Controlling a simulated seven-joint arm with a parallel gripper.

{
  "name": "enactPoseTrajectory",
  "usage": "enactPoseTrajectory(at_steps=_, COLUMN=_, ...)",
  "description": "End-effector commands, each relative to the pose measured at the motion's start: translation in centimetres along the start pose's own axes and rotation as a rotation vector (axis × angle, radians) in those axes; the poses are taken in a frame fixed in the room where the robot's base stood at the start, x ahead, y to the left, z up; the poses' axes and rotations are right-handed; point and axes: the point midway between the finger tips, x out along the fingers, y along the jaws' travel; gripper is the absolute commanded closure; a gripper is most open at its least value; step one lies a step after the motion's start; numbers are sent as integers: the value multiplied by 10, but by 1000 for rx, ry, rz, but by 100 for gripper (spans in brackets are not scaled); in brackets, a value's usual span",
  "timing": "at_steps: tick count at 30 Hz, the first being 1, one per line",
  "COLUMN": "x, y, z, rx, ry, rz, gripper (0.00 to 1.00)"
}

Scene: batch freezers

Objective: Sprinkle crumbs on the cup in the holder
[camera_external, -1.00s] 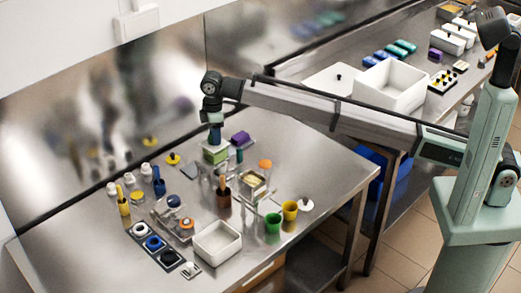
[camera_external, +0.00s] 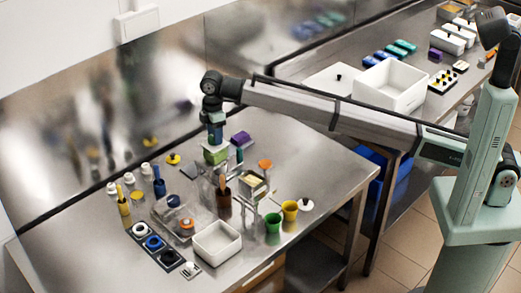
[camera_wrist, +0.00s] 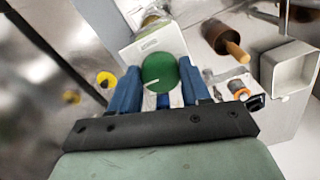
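The white box face (camera_wrist: 150,42) lies just beyond. A green cup (camera_external: 272,222) and a yellow cup (camera_external: 289,210) stand at the front right, by small metal stands. I cannot make out crumbs, or which cup is in a holder.
A white open bin (camera_external: 216,243) stands at the front. A brown pot (camera_external: 224,200) with utensils is near the middle. A dark tray with round inserts (camera_external: 154,243) lies front left. A purple block (camera_external: 241,138) is close to the right of my gripper. The table's right-hand end is clear.

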Motion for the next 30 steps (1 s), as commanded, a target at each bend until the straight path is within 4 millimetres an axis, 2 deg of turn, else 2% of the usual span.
enactPoseTrajectory(at_steps=1, x=0, y=0, z=0, rx=0, ry=0, rz=0, gripper=48)
enactPoseTrajectory(at_steps=7, x=0, y=0, z=0, rx=1, ry=0, rz=0, gripper=29)
enactPoseTrajectory(at_steps=17, x=-3, y=0, z=0, rx=1, ry=0, rz=0, gripper=28)
enactPoseTrajectory(at_steps=23, x=-28, y=1, z=-1, rx=1, ry=2, rz=1, gripper=28)
enactPoseTrajectory(at_steps=30, x=-75, y=1, z=-1, rx=1, ry=1, rz=1, gripper=28)
